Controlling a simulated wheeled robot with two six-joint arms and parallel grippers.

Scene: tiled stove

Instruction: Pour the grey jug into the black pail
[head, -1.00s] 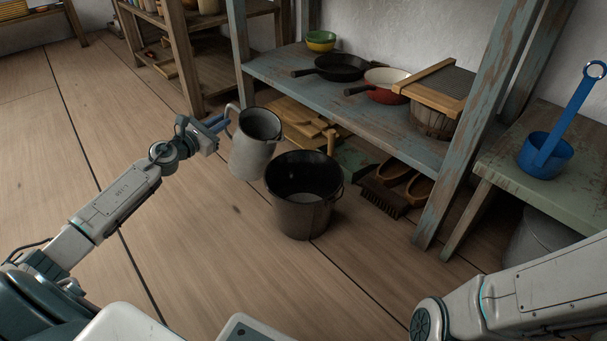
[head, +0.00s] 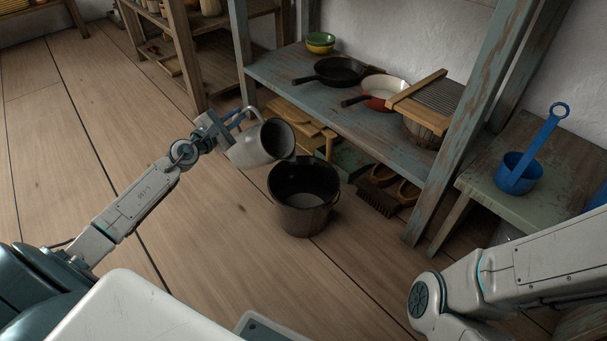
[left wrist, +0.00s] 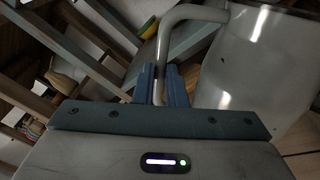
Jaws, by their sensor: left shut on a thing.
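The grey jug (head: 262,144) is tilted in the head view, its mouth leaning right toward the black pail. My left gripper (head: 236,120) is shut on the jug's handle. In the left wrist view the blue-grey fingers (left wrist: 162,84) close around the handle (left wrist: 165,50), and the jug's body (left wrist: 255,60) fills the upper right. The black pail (head: 303,216) stands upright on the floor, with the jug's lip above its left rim. Something pale shows at the pail's bottom. I see no stream between jug and pail. My right arm is at the lower right, its gripper out of view.
A worn blue shelf (head: 290,86) behind the pail holds a black pan (head: 340,70), a red pan (head: 385,90) and a washboard (head: 435,98). Brushes (head: 377,200) lie below it. A blue dipper (head: 520,172) sits on a bench at right. Floor left of the pail is clear.

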